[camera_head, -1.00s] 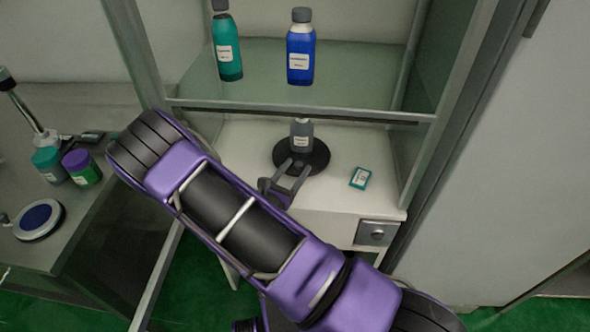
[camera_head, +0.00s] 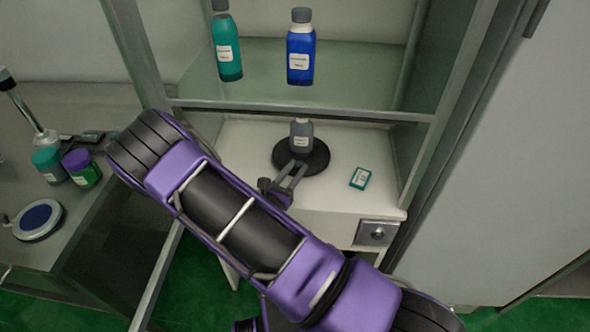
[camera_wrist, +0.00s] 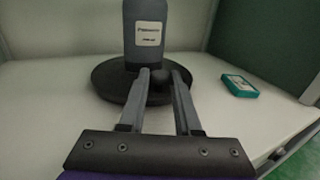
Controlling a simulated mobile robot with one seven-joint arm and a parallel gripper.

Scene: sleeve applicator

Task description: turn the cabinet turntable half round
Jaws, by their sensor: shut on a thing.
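The turntable (camera_head: 319,159) is a round black disc on the white cabinet floor; it also shows in the wrist view (camera_wrist: 108,82). A grey bottle (camera_head: 301,137) with a white label stands upright on it, label facing me; its top is cut off in the wrist view (camera_wrist: 147,45). A small dark knob (camera_wrist: 161,76) sits at the turntable's near edge. My gripper (camera_head: 296,165) reaches in from the front, with its fingertips on either side of the knob. It is shut on the knob, and the fingers partly hide it.
A small teal box (camera_head: 360,177) lies right of the turntable. A glass shelf above holds a teal bottle (camera_head: 227,48) and a blue bottle (camera_head: 300,50). Cabinet frame posts stand left and right. A side bench at left holds jars and a round scale (camera_head: 39,220).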

